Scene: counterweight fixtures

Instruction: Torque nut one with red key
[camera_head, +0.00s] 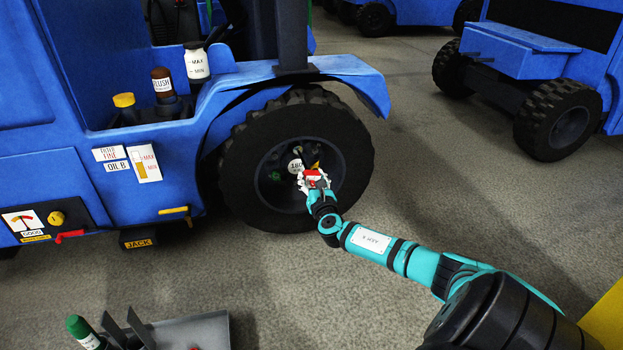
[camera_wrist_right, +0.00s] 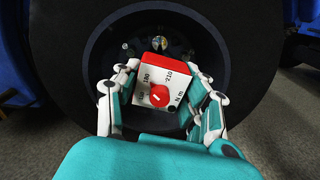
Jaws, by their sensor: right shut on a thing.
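The red key (camera_wrist_right: 160,90) is a block with a red top, a white dial face marked 180, 210 and N m, and a red knob. My right gripper (camera_wrist_right: 160,98) is shut on it. In the head view the right gripper (camera_head: 316,180) is at the hub of the black wheel (camera_head: 240,150), with the red key (camera_head: 313,173) in front of the hub. Several nuts ring the hub; a green mark (camera_head: 275,176) and a white tag (camera_head: 295,166) show there. Which nut is nut one, and whether the key touches it, is hidden. My left gripper is out of view.
The blue vehicle (camera_head: 60,100) bears bottles, labels and a gauge panel (camera_head: 30,224). A grey tray (camera_head: 190,331) with a green-capped bottle (camera_head: 82,331) is at the lower left. Another blue vehicle (camera_head: 515,50) stands at the upper right. Grey floor (camera_head: 430,170) between them is clear.

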